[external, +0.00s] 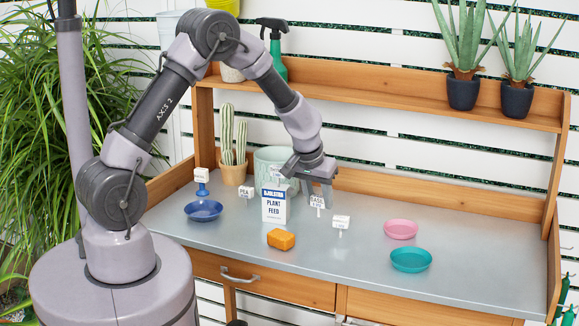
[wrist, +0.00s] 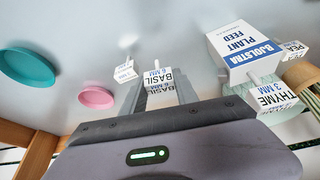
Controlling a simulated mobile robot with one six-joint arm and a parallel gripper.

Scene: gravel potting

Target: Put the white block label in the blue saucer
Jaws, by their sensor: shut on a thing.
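My gripper (external: 318,187) points down over the middle of the bench, its fingers shut on a white block label marked BASIL (external: 317,201). In the wrist view the BASIL label (wrist: 158,77) sits between the grey fingertips (wrist: 162,93). I cannot tell whether its stake touches the bench. The blue saucer (external: 203,210) lies at the left of the bench, looks empty and is well away from my gripper; it is not seen in the wrist view.
A plant feed box (external: 274,206) stands between my gripper and the blue saucer. An orange block (external: 281,239) lies in front. Cactus pot (external: 235,170) and pale green pot (external: 270,160) stand behind. Pink (external: 400,230) and teal (external: 410,261) saucers lie at right.

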